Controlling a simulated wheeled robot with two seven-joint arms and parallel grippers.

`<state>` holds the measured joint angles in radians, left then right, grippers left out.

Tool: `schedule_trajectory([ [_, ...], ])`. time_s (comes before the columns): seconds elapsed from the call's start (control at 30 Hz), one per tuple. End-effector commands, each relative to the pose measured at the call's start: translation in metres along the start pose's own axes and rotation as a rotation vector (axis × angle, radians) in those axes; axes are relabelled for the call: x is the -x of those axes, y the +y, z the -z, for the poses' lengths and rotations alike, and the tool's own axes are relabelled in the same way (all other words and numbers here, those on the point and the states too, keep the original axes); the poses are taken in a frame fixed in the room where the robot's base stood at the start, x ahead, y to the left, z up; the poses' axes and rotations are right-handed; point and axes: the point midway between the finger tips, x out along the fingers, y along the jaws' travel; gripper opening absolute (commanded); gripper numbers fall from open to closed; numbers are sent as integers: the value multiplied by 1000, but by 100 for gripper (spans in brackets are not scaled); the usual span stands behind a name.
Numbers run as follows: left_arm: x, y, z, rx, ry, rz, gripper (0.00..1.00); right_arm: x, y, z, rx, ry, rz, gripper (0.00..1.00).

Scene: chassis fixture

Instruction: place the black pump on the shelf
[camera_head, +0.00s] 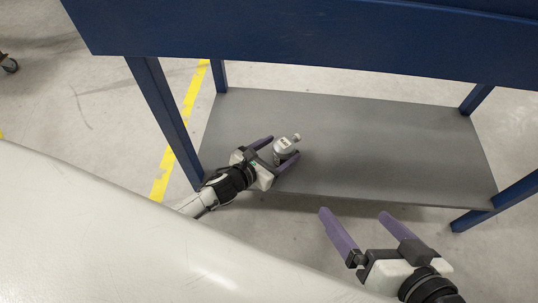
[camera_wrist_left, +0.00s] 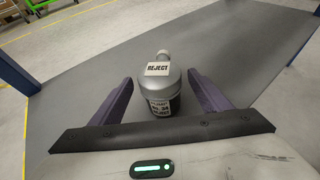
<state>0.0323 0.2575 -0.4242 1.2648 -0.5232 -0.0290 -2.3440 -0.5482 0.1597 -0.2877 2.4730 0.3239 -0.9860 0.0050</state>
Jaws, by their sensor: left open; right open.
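A pump (camera_head: 284,150) stands upright on the grey lower shelf (camera_head: 340,135), near its front left part. In the left wrist view the pump (camera_wrist_left: 160,84) has a silver-grey top with a "REJECT" label and a dark lower body with another label. My left gripper (camera_head: 280,149) is open, with its purple fingers on either side of the pump; in the left wrist view a gap shows between the pump and each finger. My right gripper (camera_head: 352,216) is open and empty, in front of the shelf's front edge. The pump's base is partly hidden by my left gripper.
A blue upper level (camera_head: 300,35) overhangs the shelf. Blue legs (camera_head: 165,115) stand at its corners. The rest of the shelf is bare. Yellow tape (camera_head: 180,130) runs along the floor at the left. A caster wheel (camera_head: 9,64) shows at the far left.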

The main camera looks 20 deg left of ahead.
Motion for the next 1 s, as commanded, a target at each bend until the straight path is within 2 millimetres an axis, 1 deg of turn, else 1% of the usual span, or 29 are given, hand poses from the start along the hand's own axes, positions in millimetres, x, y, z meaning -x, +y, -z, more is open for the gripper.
schedule_trajectory([
  [0.03,10,0,-1,0,4,0,71,2,0,2,4,-7,-7,97],
  [0.1,24,0,-2,0,4,0,71,3,3,0,10,-26,-20,97],
  [0.3,68,-1,-1,2,5,1,71,0,15,-17,26,-104,-63,97],
  [0.4,87,0,-2,0,4,0,71,-1,20,-24,32,-133,-80,97],
  [0.5,101,0,0,1,3,0,71,-2,24,-29,37,-151,-92,97],
  [0.6,110,0,0,0,2,1,71,-3,26,-30,41,-159,-98,97],
  [0.7,114,0,0,-1,1,0,71,-5,28,-32,42,-166,-103,97],
  [1.0,114,0,0,2,1,-1,71,-5,28,-31,42,-163,-104,97],
])
